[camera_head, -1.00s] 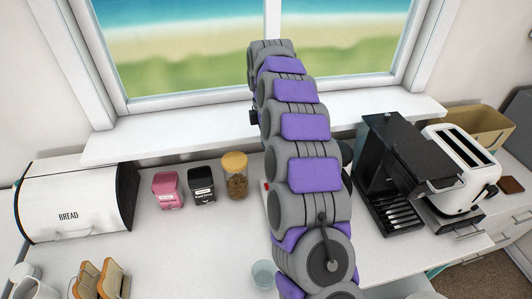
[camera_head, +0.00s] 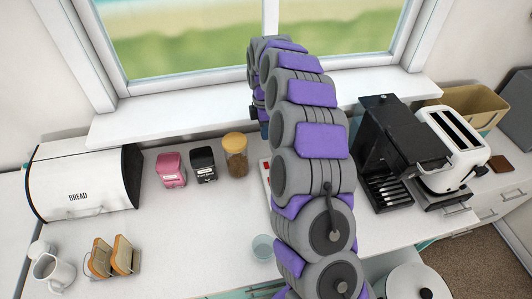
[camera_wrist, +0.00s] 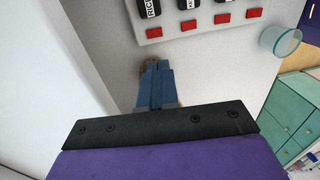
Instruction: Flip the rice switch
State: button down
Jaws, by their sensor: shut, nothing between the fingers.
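The switch panel (camera_wrist: 205,9) is a white board with a row of red switches under black labels, at the top of the wrist view. The leftmost red switch (camera_wrist: 154,33) sits under a partly cut-off label that seems to read "RIC". My gripper (camera_wrist: 152,67) is shut and empty, with its blue fingers pointing toward the panel. In the picture the fingertips lie just below the leftmost switch, with a gap; I cannot tell their height or depth. In the head view my arm hides most of the panel, leaving only its left edge (camera_head: 265,172) visible.
A clear cup (camera_wrist: 281,38) stands beside the panel. Left on the counter are a pasta jar (camera_head: 236,157), black canister (camera_head: 203,165), pink canister (camera_head: 171,171) and bread box (camera_head: 82,183). A coffee machine (camera_head: 390,150) and toaster (camera_head: 452,150) stand right.

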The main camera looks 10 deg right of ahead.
aim_at(266, 164)
jog(key=f, duration=0.4)
jog(key=s+f+b, duration=0.1)
jog(key=f, duration=0.8)
jog(key=shift+s+f+b, duration=0.3)
jog(key=shift+s, duration=0.1)
jog(key=shift+f, duration=0.1)
jog(key=shift+s+f, duration=0.1)
jog(key=shift+s, duration=0.05)
jog(key=shift+w, duration=0.9)
